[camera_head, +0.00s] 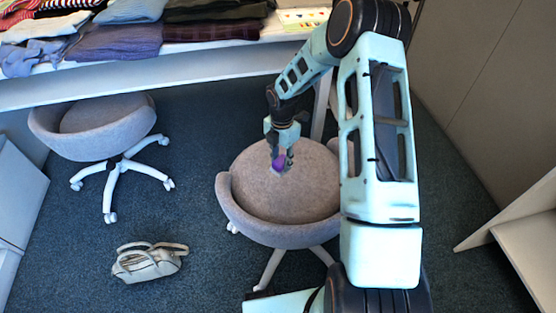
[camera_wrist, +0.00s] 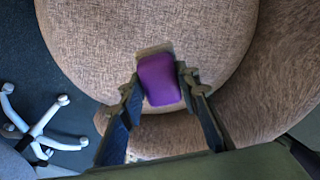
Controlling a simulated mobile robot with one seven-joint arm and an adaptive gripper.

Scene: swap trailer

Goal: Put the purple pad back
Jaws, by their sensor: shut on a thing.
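The purple pad (camera_wrist: 159,80) is a small rounded block between the two fingers of my gripper (camera_wrist: 159,88) in the wrist view. My gripper is shut on it, with a fingertip at each side. In the head view the purple pad (camera_head: 279,161) shows small and partly covered by my gripper (camera_head: 281,164), above the seat of the nearer grey chair (camera_head: 262,200). I cannot tell whether the pad touches the seat.
A second grey chair (camera_head: 88,118) stands at the left. A pale handbag (camera_head: 148,263) lies on the dark carpet. A shelf (camera_head: 200,68) with folded clothes (camera_head: 115,42) runs along the back. White shelving (camera_head: 527,235) stands at the right. The carpet between the handbag and chairs is clear.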

